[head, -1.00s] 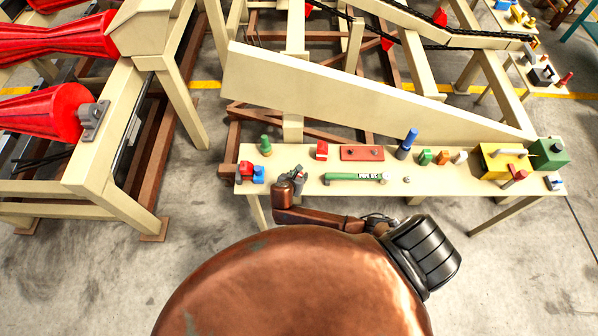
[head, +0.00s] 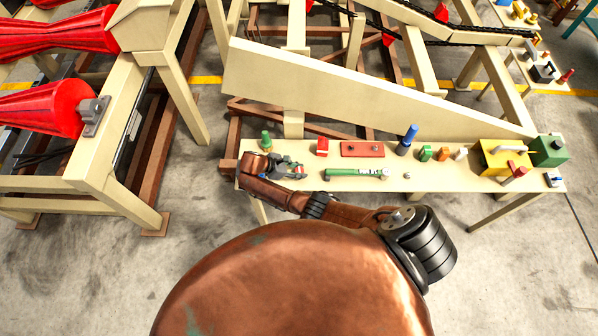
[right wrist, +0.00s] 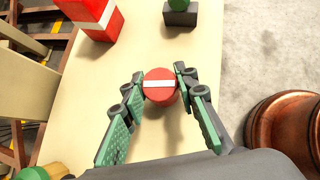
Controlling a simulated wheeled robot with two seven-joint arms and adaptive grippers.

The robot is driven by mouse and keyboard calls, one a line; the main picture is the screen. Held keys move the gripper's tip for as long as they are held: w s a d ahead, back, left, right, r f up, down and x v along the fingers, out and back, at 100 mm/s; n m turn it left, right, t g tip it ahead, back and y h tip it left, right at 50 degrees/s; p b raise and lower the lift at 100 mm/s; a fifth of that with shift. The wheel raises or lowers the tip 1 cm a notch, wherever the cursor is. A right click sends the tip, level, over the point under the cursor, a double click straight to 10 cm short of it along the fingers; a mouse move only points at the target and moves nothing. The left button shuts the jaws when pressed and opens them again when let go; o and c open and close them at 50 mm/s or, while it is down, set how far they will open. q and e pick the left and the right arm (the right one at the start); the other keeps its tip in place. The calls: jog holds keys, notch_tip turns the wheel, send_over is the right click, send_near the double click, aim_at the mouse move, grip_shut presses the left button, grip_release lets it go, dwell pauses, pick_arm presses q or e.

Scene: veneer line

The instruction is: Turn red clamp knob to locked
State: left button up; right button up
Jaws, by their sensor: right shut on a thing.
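The red clamp knob (right wrist: 160,86) is round with a white bar across its top, and it sits between my fingertips in the right wrist view. My right gripper (right wrist: 157,84) is shut on the knob, with a green-padded finger on each side. My left gripper is not in view.
The cream bench (head: 440,180) carries a red block (head: 321,147), a green lever (head: 355,173), a green knob (head: 266,140) and a blue cylinder (head: 407,140). A sloping cream beam (head: 370,95) stands behind the bench. Concrete floor is open in front.

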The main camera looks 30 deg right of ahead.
jog(key=shift+m+g+b, duration=0.35)
jog(key=shift+m+g, duration=0.05)
jog(key=shift+m, duration=0.5)
jog(key=o, duration=1.2)
jog(key=shift+w+a+r, duration=0.1)
jog(key=shift+a+r, duration=0.05)
jog(key=v, duration=1.1)
jog(key=shift+w+r, duration=0.25)
